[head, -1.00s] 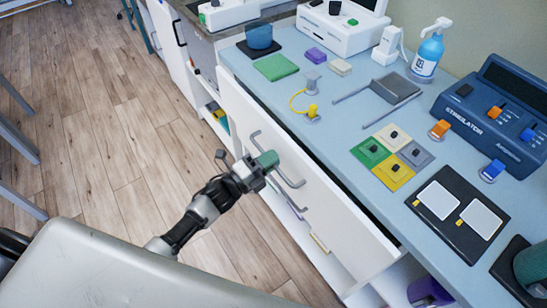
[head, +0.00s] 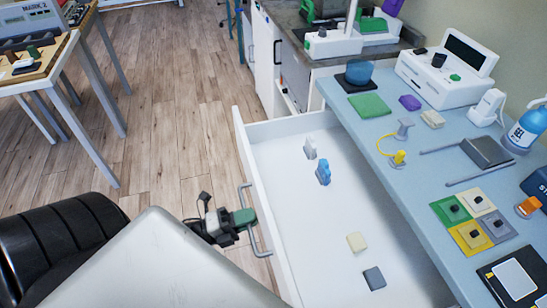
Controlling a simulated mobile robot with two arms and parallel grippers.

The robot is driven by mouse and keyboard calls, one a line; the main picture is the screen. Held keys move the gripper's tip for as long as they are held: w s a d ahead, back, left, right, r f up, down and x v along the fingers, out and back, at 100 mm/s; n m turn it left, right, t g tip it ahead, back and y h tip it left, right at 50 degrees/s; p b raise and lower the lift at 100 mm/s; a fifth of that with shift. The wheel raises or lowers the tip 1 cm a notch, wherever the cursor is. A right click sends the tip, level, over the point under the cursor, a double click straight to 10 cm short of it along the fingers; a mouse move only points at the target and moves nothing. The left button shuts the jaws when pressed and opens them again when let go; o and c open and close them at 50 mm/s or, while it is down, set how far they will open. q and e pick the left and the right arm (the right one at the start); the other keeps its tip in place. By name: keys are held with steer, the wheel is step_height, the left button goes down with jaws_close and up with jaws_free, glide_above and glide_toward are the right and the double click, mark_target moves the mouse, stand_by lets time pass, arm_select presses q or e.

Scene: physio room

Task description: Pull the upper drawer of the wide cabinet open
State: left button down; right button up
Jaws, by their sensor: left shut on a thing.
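The upper drawer (head: 250,160) of the wide cabinet stands well out from under the blue worktop, its white inside floor in view. Its grey bar handle (head: 265,249) is on the front panel. My left gripper (head: 247,217) is at the middle of the handle, shut on it, with green at its fingers. Part of my arm is hidden behind a grey panel in the foreground. My right gripper is not in view.
In the drawer lie a white item (head: 310,147), a blue item (head: 323,172), a cream block (head: 356,242) and a grey block (head: 374,278). The worktop (head: 400,170) holds several devices. A black cushioned seat (head: 55,250) is at left. Wooden floor between is clear.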

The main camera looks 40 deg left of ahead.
arm_select(q)
steer(key=v, duration=0.3)
steer(key=r+v, duration=0.1)
steer(key=shift+s+a+f, duration=0.15)
steer(key=shift+s+a, duration=0.1)
steer(key=c, duration=1.2)
jaws_free()
steer(key=b+v, duration=0.1)
steer(key=v, duration=0.9)
steer(key=shift+s+a+b, duration=0.25)
steer(key=shift+s+b, duration=0.05)
steer(key=shift+b, duration=0.05)
